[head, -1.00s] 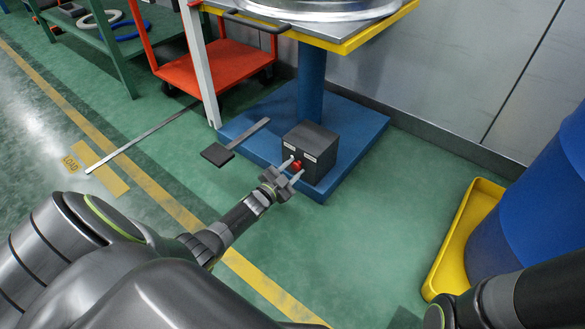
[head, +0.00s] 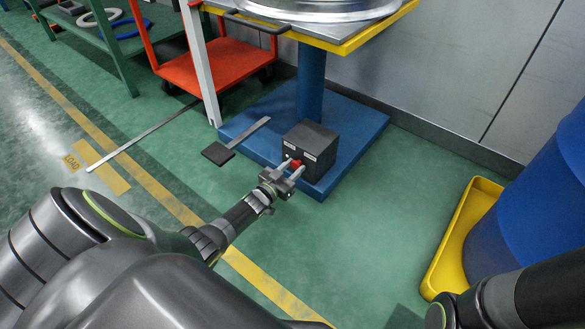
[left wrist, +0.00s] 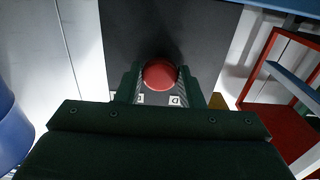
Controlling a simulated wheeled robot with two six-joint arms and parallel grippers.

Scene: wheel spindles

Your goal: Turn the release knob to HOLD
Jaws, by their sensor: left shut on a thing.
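The red release knob (head: 296,162) sits on the front face of a dark grey box (head: 316,136) on the blue base. My left gripper (head: 294,167) reaches it from the front, one finger on each side, shut on it. In the left wrist view the round red knob (left wrist: 160,74) sits between the two dark fingers. Small white labels show on the box face beside the knob; their words are too small or hidden to read, so I cannot tell which setting the knob is at. My right gripper is not in view.
The box stands on a blue base plate (head: 348,150) below a yellow-edged table (head: 345,46). A flat dark pedal (head: 218,153) lies to its left. A red cart (head: 205,75) stands behind. A yellow tray (head: 447,250) with a blue drum (head: 525,220) is at right. Green floor between is clear.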

